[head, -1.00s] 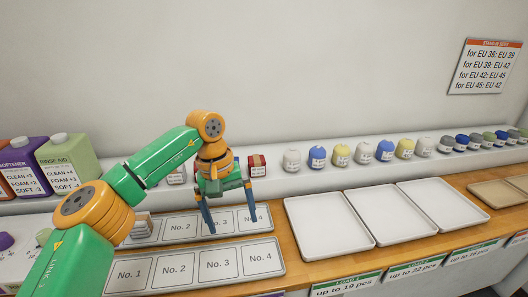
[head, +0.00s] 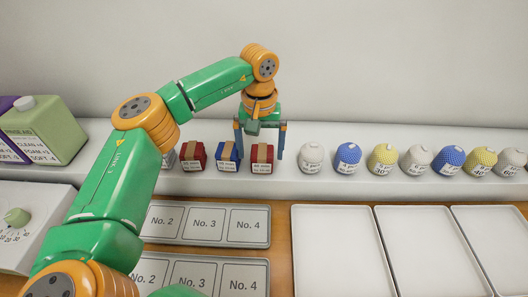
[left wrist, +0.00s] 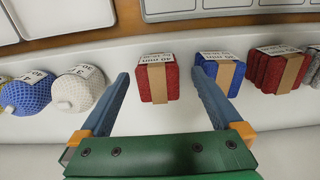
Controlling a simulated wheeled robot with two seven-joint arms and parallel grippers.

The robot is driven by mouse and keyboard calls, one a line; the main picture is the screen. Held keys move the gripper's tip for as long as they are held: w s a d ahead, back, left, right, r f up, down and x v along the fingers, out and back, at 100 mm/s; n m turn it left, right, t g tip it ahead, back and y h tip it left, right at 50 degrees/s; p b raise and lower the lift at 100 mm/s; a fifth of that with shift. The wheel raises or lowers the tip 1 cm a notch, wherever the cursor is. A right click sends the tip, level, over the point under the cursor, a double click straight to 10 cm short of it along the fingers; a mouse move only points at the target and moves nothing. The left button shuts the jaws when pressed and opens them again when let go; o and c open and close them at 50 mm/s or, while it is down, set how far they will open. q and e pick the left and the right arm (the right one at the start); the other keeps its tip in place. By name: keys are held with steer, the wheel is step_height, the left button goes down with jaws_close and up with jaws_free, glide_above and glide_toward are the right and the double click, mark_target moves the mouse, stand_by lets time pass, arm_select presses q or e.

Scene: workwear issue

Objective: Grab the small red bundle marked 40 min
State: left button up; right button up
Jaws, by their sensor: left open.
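A small red bundle (head: 262,158) with a tan band and a white label stands on the white ledge, at the right end of a short row of bundles. My right gripper is out of view.
The blue bundle (left wrist: 218,75) stands close beside one finger. A white ball-shaped item (head: 311,158) stands right of the gripper, with blue and yellow ones beyond. Numbered grey trays (head: 206,208) and empty white trays (head: 331,250) lie in front.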

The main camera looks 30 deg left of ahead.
mark_target(262, 153)
arm_select(q)
step_height(262, 153, down, 2)
steer(key=shift+f, duration=0.25)
steer(key=shift+w+f, duration=0.35)
steer(key=shift+w, duration=0.1)
steer(key=shift+s+r, duration=0.15)
steer(key=shift+s, duration=0.05)
steer(key=c, duration=1.2)
steer(key=shift+w, duration=0.15)
steer(key=shift+c, duration=0.9)
